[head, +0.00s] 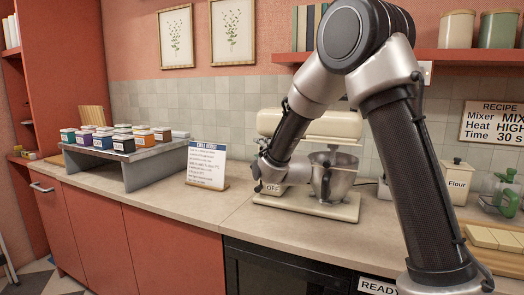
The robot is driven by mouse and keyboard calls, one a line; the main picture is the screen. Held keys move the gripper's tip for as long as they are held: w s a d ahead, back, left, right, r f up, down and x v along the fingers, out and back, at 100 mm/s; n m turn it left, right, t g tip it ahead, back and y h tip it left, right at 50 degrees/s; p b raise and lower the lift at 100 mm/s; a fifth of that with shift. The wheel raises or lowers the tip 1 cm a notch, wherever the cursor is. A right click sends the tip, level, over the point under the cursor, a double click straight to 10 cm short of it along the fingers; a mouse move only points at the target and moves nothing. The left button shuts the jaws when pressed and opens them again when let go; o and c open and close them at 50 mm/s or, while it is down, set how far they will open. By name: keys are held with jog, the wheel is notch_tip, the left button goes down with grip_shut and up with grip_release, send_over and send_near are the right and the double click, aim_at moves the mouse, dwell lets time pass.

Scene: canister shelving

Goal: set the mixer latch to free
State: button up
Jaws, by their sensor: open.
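The cream stand mixer (285,122) stands on the counter in the middle of the head view, with its head over a steel bowl (335,180). A sign reading OFF (273,189) shows low on the left of its base. My arm crosses in front of the mixer and hides part of its head and column. My gripper (258,178) is at the mixer's left front, just beside the OFF sign; it is small and dark here, and its jaws are open. I cannot tell whether it touches the mixer. I cannot make out the latch.
A card on a stand (207,165) is left of the mixer. A grey rack (115,160) holds several coloured canisters further left. A flour canister (457,180) and a wooden board (500,262) are at right. Bare counter (170,205) lies in front of the card.

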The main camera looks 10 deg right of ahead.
jog(key=s+d, duration=0.1)
jog(key=s, duration=1)
jog(key=shift+s+d, duration=0.35)
jog(key=shift+d, duration=0.05)
